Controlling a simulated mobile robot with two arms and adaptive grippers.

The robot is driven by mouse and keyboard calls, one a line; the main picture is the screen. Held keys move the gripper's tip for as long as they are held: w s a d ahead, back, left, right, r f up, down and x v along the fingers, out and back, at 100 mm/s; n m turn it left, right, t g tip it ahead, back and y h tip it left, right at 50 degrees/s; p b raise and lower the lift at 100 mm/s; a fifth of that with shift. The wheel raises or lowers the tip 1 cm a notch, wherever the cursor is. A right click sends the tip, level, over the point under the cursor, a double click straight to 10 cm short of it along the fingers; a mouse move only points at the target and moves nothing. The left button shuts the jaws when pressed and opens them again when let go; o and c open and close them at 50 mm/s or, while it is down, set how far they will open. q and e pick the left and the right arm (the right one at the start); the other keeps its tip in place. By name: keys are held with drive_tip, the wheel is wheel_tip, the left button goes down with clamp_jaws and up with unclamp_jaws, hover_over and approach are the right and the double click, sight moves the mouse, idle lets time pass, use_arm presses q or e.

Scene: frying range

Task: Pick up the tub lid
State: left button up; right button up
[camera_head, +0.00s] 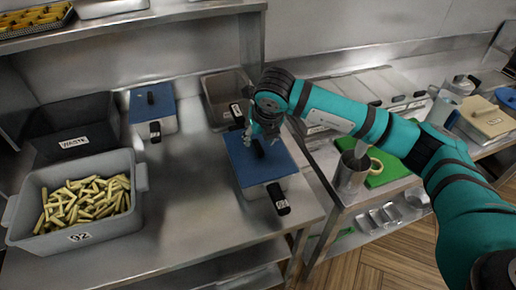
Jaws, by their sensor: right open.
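My left gripper is not in view.
A grey container marked 92 (80,238) holds fries at the front left, beside a black waste bin (72,128). An open metal pan (224,97) stands behind the lidded tub. A metal cup (351,172) and green board (388,170) lie right. The counter's front middle is clear.

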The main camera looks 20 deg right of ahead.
sight(258, 145)
drive_tip(key=p+x, duration=0.1)
drive_tip(key=x, duration=0.2)
drive_tip(key=shift+d+f+p, duration=0.15)
drive_tip(key=shift+f+p, duration=0.1)
drive_tip(key=shift+p, duration=0.05)
drive_tip(key=shift+w+f, duration=0.1)
drive_tip(key=shift+f, duration=0.2)
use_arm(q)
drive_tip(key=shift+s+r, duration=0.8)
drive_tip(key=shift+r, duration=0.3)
use_arm(e)
clamp_jaws()
